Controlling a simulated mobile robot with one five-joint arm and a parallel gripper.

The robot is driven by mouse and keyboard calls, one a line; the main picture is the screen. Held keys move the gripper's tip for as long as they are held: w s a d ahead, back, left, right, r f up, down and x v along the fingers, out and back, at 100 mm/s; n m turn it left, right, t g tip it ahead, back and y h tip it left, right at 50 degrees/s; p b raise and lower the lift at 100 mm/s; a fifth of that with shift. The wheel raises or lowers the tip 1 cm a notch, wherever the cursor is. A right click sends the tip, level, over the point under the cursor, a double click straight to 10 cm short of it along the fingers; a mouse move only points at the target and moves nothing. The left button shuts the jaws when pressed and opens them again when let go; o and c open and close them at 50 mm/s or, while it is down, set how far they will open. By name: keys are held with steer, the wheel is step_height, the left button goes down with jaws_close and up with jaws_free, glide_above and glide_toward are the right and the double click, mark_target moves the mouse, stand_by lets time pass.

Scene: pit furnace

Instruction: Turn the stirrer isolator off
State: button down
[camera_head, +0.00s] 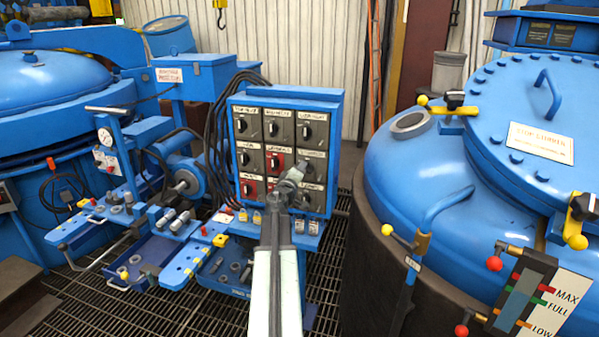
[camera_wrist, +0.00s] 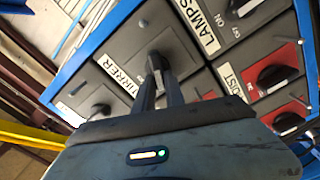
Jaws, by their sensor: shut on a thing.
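The blue isolator panel (camera_head: 339,130) carries rows of dark rotary switches with white labels, some on red plates. My gripper (camera_head: 288,182) reaches its lower right part. In the wrist view, my two fingers (camera_wrist: 168,88) are closed around a black switch knob (camera_wrist: 155,62) on a grey plate. A label reading "TIRRER" (camera_wrist: 115,77), its first letter not clear, lies just beside that plate. In the head view my gripper covers the held knob, and its pointing direction is too small to tell.
A "LAMPS" label (camera_wrist: 198,24) and a red-plated switch (camera_wrist: 276,76) are close to the held knob. Black cables (camera_head: 215,135) hang left of the panel. A large blue vessel (camera_head: 400,175) stands to the right. Trays with loose parts (camera_head: 150,255) are at lower left.

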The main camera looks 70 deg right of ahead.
steer(key=n, duration=0.4)
steer(key=shift+s+d+f+n, duration=0.1)
steer(key=shift+f+n, duration=0.2)
steer(key=shift+n, duration=0.1)
stand_by(0.5)
steer(key=c, duration=1.4)
jaws_free()
steer(key=shift+s, duration=0.1)
steer(key=a, duration=0.7)
steer(key=shift+a, duration=0.4)
